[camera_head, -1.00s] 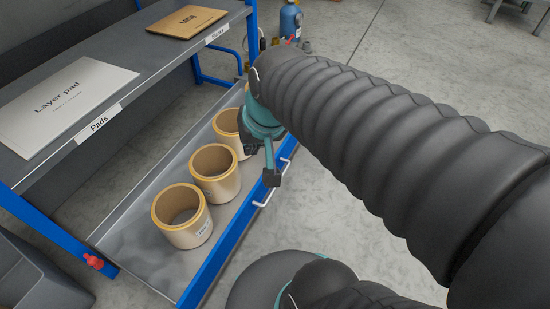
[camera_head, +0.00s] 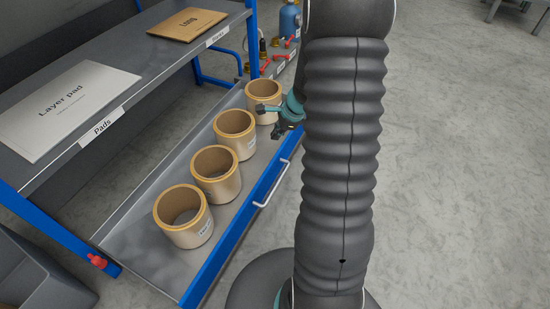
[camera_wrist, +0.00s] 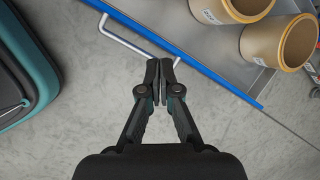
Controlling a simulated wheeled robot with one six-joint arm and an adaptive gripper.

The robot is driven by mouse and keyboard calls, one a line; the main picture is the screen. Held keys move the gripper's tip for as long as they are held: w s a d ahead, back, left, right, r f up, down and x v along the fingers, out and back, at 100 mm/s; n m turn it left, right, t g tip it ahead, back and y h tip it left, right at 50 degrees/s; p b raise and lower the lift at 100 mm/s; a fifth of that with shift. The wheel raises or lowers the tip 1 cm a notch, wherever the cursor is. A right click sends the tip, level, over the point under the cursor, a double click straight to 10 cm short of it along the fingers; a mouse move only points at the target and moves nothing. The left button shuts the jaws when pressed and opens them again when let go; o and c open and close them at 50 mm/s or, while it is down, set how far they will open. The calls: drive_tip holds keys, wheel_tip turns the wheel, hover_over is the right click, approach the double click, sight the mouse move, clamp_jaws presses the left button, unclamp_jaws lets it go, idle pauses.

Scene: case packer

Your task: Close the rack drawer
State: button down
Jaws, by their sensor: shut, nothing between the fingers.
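The rack drawer (camera_head: 222,258) stands pulled out from the blue rack, a grey tray with a blue front edge. Its white bar handle (camera_head: 272,184) is on the front; the handle also shows at upper left in the wrist view (camera_wrist: 128,42), beside the blue edge (camera_wrist: 215,78). Several tan rolls (camera_head: 190,228) stand in the drawer. My gripper (camera_head: 265,110) is near the drawer's far end in the head view.
A shelf (camera_head: 115,80) above the drawer holds a white layer pad (camera_head: 65,105) and a brown board (camera_head: 187,22). A grey bin (camera_head: 40,275) stands at lower left. Valves and a blue bottle (camera_head: 289,20) are behind.

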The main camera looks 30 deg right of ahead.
drive_tip(key=s+d+f+m, duration=0.1)
drive_tip(key=d+f+m, duration=0.65)
drive_tip(key=f, duration=0.65)
hover_over(273, 170)
drive_tip(key=s+d, duration=0.2)
drive_tip(key=s, duration=0.1)
drive_tip(key=shift+n, duration=0.25)
wheel_tip(273, 170, down, 9)
drive_tip(key=shift+s+d+f, duration=0.1)
drive_tip(key=shift+w+a, duration=0.45)
drive_tip(key=shift+w, duration=0.25)
